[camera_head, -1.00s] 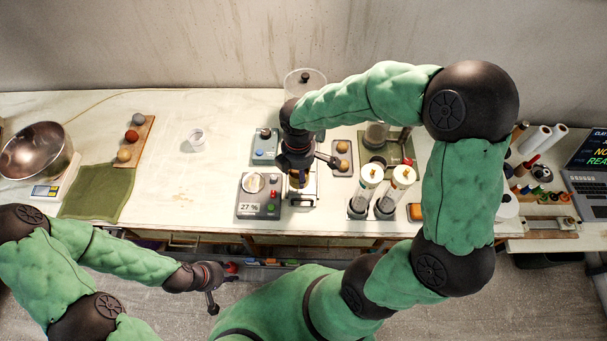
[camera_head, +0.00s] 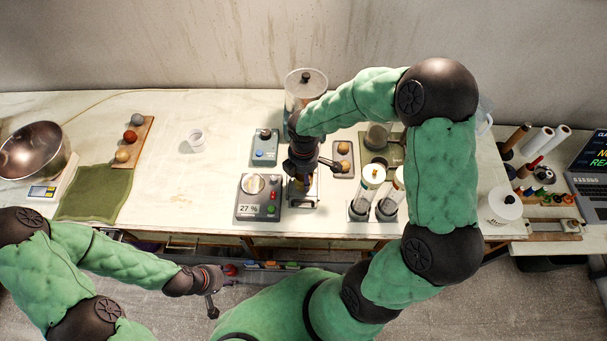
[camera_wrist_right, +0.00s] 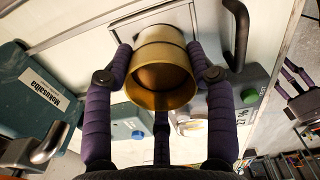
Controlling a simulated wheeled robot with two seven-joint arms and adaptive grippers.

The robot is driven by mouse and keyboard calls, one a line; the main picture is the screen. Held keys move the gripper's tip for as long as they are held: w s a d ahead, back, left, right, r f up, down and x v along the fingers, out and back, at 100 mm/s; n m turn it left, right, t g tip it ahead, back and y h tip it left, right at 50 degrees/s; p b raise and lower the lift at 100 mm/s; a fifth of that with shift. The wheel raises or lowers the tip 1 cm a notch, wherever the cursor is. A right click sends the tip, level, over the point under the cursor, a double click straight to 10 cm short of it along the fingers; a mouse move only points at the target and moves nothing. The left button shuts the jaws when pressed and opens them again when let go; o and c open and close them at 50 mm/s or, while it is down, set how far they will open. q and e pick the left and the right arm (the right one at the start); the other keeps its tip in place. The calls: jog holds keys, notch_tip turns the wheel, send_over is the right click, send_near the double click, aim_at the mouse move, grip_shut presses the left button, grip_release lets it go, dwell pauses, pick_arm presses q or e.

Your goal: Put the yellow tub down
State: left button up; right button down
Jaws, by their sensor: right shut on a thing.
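The yellow tub (camera_wrist_right: 160,68) is a gold-coloured open cylinder in the right wrist view. My right gripper (camera_wrist_right: 163,72) is shut on it, with purple fingers on both sides. In the head view this gripper (camera_head: 302,182) is over the front middle of the bench, and it and the arm hide most of the tub. A pale, metal-framed surface lies behind the tub; I cannot tell whether they touch. My left gripper (camera_head: 224,293) is in front of the bench, with its fingers spread and nothing between them.
A grey device reading 27 % (camera_head: 247,210) stands just left of my right gripper, with a blue device (camera_head: 264,148) behind it. Capped cylinders (camera_head: 372,177) stand to the right. A lidded clear container (camera_head: 306,88) is behind. The bench around the white cup (camera_head: 196,139) is clear.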

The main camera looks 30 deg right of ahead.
jog(key=shift+f, duration=0.15)
jog(key=shift+c, duration=2)
grip_release()
jog(key=shift+r, duration=0.35)
notch_tip(320, 180, up, 12)
jog(key=p, duration=0.2)
jog(key=shift+f, duration=0.2)
